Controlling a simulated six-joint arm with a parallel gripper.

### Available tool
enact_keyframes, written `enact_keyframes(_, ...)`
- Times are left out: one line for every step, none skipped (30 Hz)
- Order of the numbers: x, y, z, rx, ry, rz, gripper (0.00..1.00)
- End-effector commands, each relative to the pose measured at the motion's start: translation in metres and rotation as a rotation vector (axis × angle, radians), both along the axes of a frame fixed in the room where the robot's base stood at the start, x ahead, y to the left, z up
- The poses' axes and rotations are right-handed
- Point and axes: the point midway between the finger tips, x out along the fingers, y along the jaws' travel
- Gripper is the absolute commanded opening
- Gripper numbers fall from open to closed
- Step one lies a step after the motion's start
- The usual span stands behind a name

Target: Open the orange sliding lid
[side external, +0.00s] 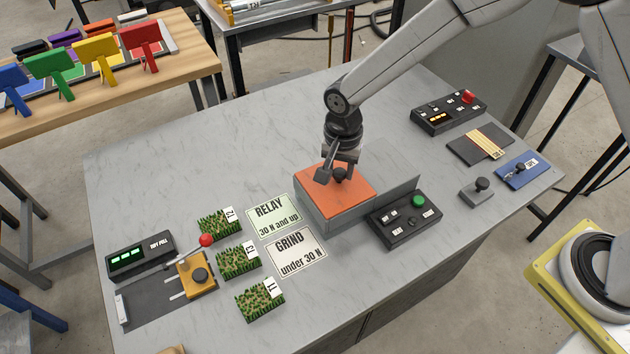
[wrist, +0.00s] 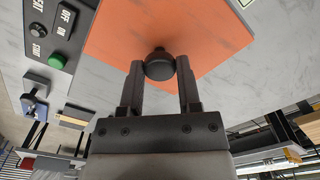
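The orange sliding lid (side external: 350,196) lies flat over the top of a grey box (side external: 345,215) near the middle of the table. It fills much of the wrist view (wrist: 205,30). A round black knob (side external: 341,175) stands on the lid; it also shows in the wrist view (wrist: 160,66). My gripper (side external: 334,168) is low over the lid, pointing down. In the wrist view my gripper's fingers (wrist: 161,72) stand on either side of the knob, very close to it. I cannot tell whether they touch it. The inside of the box is hidden.
A black control box with a green button (side external: 404,220) stands right beside the grey box. A grey panel (side external: 398,172) rises behind the box's right side.

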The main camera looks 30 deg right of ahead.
Motion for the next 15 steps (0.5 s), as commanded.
enact_keyframes(0.0001, 0.0001, 0.0002, 0.000, 0.000, 0.000, 0.24)
enact_keyframes(0.0001, 0.0001, 0.0002, 0.001, -0.001, 0.000, 0.14)
enact_keyframes(0.0002, 0.0001, 0.0003, 0.001, -0.001, 0.000, 0.02)
enact_keyframes(0.0002, 0.0001, 0.0003, 0.001, -0.001, 0.000, 0.00)
enact_keyframes(0.0001, 0.0001, 0.0003, 0.001, -0.001, 0.000, 0.00)
enact_keyframes(0.0003, 0.0001, 0.0004, 0.001, -0.001, 0.000, 0.00)
enact_keyframes(0.0003, 0.0001, 0.0004, 0.001, -0.001, 0.000, 0.00)
enact_keyframes(0.0003, 0.0001, 0.0004, 0.001, -0.001, 0.000, 0.00)
enact_keyframes(0.0003, 0.0001, 0.0004, 0.001, -0.001, 0.000, 0.00)
enact_keyframes(0.0004, 0.0002, 0.0004, 0.001, -0.001, 0.000, 0.00)
enact_keyframes(0.0004, 0.0002, 0.0005, 0.001, -0.001, 0.000, 0.00)
enact_keyframes(0.0004, 0.0002, 0.0005, 0.001, -0.001, 0.000, 0.00)
enact_keyframes(0.0004, 0.0002, 0.0005, 0.001, -0.001, 0.000, 0.00)
enact_keyframes(0.0004, 0.0002, 0.0005, 0.001, -0.001, 0.000, 0.00)
enact_keyframes(0.0004, 0.0003, 0.0006, 0.001, -0.002, 0.000, 0.00)
